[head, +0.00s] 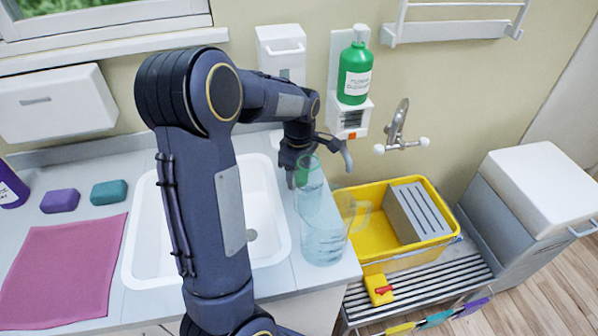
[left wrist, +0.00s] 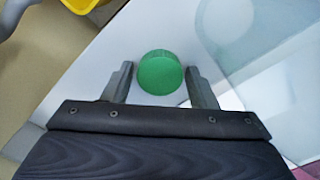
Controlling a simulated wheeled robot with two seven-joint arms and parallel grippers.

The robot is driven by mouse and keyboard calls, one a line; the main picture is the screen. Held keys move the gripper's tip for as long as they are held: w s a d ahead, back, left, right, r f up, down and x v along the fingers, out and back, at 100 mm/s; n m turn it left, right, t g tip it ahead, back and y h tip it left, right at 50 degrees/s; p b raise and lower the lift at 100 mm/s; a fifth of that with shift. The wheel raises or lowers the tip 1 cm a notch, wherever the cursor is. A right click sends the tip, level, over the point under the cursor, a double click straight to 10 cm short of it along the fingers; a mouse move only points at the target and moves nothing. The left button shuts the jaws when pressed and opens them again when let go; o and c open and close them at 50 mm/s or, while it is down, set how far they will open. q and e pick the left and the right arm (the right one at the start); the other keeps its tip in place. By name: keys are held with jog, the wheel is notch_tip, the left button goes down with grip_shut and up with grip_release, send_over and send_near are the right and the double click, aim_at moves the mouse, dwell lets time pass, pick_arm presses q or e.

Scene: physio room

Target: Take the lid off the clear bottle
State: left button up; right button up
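The clear bottle (head: 309,197) stands upright on the counter at the right of the sink, behind a larger clear jug. Its round green lid (head: 302,176) is at its top and also shows from above in the left wrist view (left wrist: 160,71). My left gripper (head: 318,172) is over the bottle, with its fingers open. In the left wrist view, the gripper (left wrist: 162,82) has one finger on each side of the lid, with narrow gaps. The bottle's body is hidden below the lid there. My right gripper is in neither view.
The clear jug (head: 324,243) stands close in front of the bottle, near the counter's edge. A white sink (head: 145,262) is at left. A yellow tub (head: 374,268) sits lower at right. A green pump bottle (head: 355,72) hangs on the wall behind.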

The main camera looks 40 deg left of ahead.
pick_arm(q)
jog(key=shift+o, duration=0.9)
jog(key=shift+r, duration=0.1)
notch_tip(320, 180, up, 12)
jog(key=shift+p, duration=0.45)
jog(key=shift+s, duration=0.1)
